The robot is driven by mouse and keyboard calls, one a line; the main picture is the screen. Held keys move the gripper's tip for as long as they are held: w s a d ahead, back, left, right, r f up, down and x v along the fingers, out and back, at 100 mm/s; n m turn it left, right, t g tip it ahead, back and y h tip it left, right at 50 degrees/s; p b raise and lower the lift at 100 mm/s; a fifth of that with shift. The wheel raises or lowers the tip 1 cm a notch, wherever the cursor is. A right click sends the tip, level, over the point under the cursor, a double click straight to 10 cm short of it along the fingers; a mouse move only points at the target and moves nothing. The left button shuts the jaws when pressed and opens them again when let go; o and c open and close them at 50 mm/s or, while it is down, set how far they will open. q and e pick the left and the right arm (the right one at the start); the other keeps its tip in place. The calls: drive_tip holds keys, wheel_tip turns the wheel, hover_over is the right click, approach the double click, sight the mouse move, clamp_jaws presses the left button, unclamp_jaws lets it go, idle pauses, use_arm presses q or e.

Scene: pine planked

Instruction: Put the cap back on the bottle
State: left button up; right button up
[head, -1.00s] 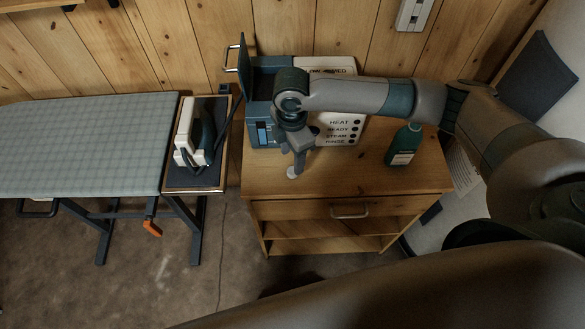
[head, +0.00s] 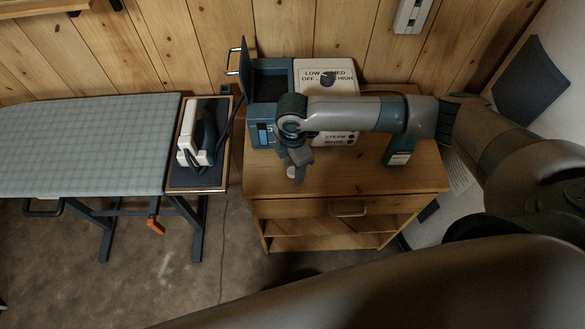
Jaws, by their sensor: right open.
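The green bottle (head: 399,152) with a pale label stands on the right part of the wooden cabinet top. My right forearm covers its upper part, so its neck is hidden. A small pale round piece, probably the cap (head: 292,173), shows at the cabinet's front left. My right gripper (head: 294,172) points down at it from above, open, with its fingertips close to it. I cannot tell whether they touch it. My left gripper is not in view.
A steam unit with a dial panel (head: 322,78) and an open blue lid stands at the back of the cabinet (head: 350,182). An iron (head: 193,140) rests beside the grey ironing board (head: 80,140). The cabinet top's front middle is clear.

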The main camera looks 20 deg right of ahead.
idle(0.4)
drive_tip(key=c, duration=1.1)
drive_tip(key=shift+r, duration=0.1)
drive_tip(key=shift+w+r+b, duration=0.1)
drive_tip(key=shift+r+b, duration=0.25)
drive_tip(key=shift+r, duration=0.1)
drive_tip(key=r, duration=0.1)
drive_tip(key=r+b, duration=0.1)
drive_tip(key=r, duration=0.1)
drive_tip(key=shift+s+d+r, duration=0.1)
drive_tip(key=shift+s+d, duration=0.1)
drive_tip(key=shift+s, duration=0.15)
drive_tip(key=s+d+r+b, duration=0.3)
drive_tip(key=s+d+r, duration=0.2)
drive_tip(key=s, duration=0.4)
drive_tip(key=shift+s+d+r, duration=0.15)
drive_tip(key=shift+d+r, duration=0.25)
drive_tip(key=shift+r, duration=0.5)
